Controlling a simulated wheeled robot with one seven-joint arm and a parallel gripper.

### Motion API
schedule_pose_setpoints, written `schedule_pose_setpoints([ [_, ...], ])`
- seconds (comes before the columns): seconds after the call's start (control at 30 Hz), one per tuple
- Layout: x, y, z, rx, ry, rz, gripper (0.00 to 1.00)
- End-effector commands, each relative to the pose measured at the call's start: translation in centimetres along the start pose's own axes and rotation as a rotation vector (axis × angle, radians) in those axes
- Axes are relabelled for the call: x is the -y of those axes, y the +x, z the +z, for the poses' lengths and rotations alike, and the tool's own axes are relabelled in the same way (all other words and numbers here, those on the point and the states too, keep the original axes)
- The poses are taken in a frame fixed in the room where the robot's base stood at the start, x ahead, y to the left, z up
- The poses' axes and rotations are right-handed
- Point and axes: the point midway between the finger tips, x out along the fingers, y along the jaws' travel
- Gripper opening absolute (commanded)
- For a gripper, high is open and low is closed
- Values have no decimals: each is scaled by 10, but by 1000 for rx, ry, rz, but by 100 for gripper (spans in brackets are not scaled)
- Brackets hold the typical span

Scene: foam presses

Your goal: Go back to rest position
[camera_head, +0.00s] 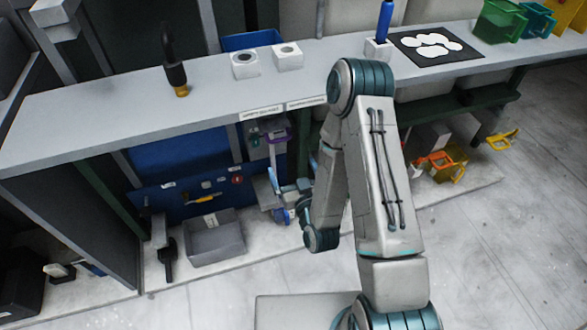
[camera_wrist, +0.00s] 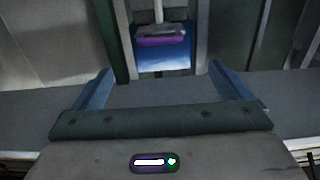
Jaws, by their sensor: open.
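My gripper (camera_wrist: 162,82) shows in the wrist view with its two blue fingers wide apart. Nothing is held between them. Beyond the fingers, a purple-edged part (camera_wrist: 162,40) stands in front of a blue surface; it is apart from the fingers. In the camera_head view my arm is folded, its elbow raised in front of the long grey workbench (camera_head: 120,112) and its forearm hanging down. My gripper end is low before the bench's open underside, small and hard to make out there.
On the bench stand a black-handled tool (camera_head: 176,75), two white blocks (camera_head: 244,65) and a black mat (camera_head: 466,51) with white discs. A grey bin (camera_head: 214,238) sits below. Orange (camera_head: 437,165) and yellow (camera_head: 502,140) items lie at right. Floor at lower right is clear.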

Motion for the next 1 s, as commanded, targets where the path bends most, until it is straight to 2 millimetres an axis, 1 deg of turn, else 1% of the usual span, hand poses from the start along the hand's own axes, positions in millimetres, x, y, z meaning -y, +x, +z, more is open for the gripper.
schedule_pose_setpoints([
  [0.33,0,0,0,0,0,0,97],
  [0.47,-1,3,-5,13,-5,-5,97],
  [0.57,-3,11,-19,52,-18,-16,97],
  [0.7,-10,25,-45,158,-44,-33,97],
  [0.8,-17,30,-65,246,-63,-36,97],
  [0.87,-22,32,-78,299,-70,-34,97],
  [1.0,-35,30,-108,422,-84,-19,97],
])
